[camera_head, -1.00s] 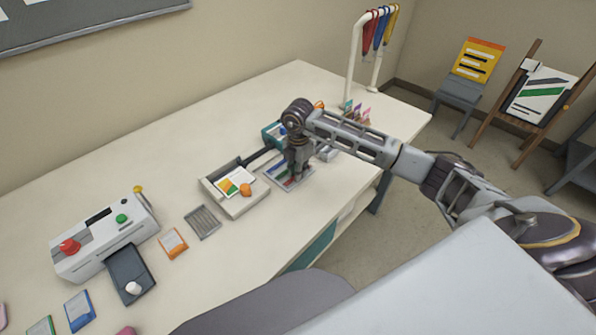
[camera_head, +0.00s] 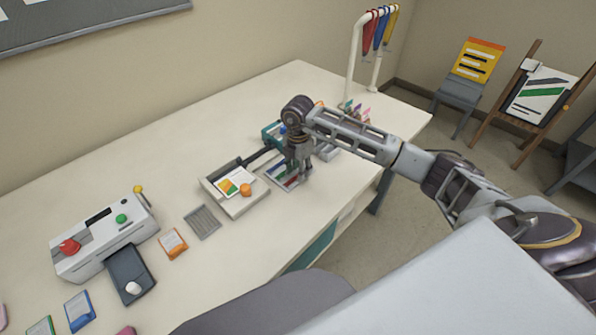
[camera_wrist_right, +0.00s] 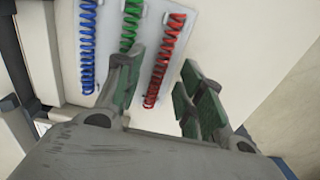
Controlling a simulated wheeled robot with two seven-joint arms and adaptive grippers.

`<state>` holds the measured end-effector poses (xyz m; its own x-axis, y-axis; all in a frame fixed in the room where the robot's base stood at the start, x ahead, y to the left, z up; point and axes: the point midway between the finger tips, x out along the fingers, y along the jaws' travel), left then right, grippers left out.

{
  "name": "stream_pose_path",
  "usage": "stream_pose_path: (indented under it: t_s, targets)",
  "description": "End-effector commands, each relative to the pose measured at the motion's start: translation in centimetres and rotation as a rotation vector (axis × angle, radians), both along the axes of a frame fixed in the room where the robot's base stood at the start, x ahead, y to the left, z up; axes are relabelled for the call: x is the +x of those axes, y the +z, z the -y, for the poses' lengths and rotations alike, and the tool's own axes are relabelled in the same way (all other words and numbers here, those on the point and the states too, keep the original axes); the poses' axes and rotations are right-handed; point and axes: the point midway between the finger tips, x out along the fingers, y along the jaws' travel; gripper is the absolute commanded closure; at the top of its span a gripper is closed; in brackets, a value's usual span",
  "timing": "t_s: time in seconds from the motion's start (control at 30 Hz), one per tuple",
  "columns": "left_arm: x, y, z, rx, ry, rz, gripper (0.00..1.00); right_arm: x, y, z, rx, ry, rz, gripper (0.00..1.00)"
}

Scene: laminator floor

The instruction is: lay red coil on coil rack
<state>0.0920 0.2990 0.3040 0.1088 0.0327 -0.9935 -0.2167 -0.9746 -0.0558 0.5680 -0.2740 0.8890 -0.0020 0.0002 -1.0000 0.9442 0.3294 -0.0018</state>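A red coil (camera_wrist_right: 164,60) lies on a pale mat (camera_wrist_right: 200,14) beside a green coil (camera_wrist_right: 131,22) and a blue coil (camera_wrist_right: 88,45). My right gripper (camera_wrist_right: 157,98) is open, its fingers apart with nothing between the tips; the red coil's near end shows in the gap beyond them. In the head view the right gripper (camera_head: 299,178) points down over the right part of the mat (camera_head: 272,170) and hides some of it. A grey ribbed plate (camera_head: 202,222), possibly the coil rack, lies empty on the table. My left gripper is not in view.
A tray with a card and an orange knob (camera_head: 232,197) stands between the mat and the ribbed plate. A white machine with red and green buttons (camera_head: 103,238) is at left. A white stand (camera_head: 352,60) with hanging coloured items is at the back right.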

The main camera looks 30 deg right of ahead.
Motion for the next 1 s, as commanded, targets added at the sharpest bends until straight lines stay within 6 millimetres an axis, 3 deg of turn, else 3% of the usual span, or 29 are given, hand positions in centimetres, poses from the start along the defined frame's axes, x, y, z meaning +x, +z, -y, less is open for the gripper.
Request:
stream_pose_path:
  t_s: [0.6, 0.8, 1.0]
  targets:
    - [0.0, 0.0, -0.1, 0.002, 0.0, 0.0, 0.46, 0.1, 8.5, 0.0, 0.001, 0.0, 0.005, 0.62]
    - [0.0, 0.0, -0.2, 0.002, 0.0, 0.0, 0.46, 0.1, 10.4, 0.0, 0.0, -0.001, 0.003, 0.62]
    - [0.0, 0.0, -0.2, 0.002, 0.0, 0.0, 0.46, 0.0, 11.0, 0.0, -0.001, -0.001, 0.0, 0.62]
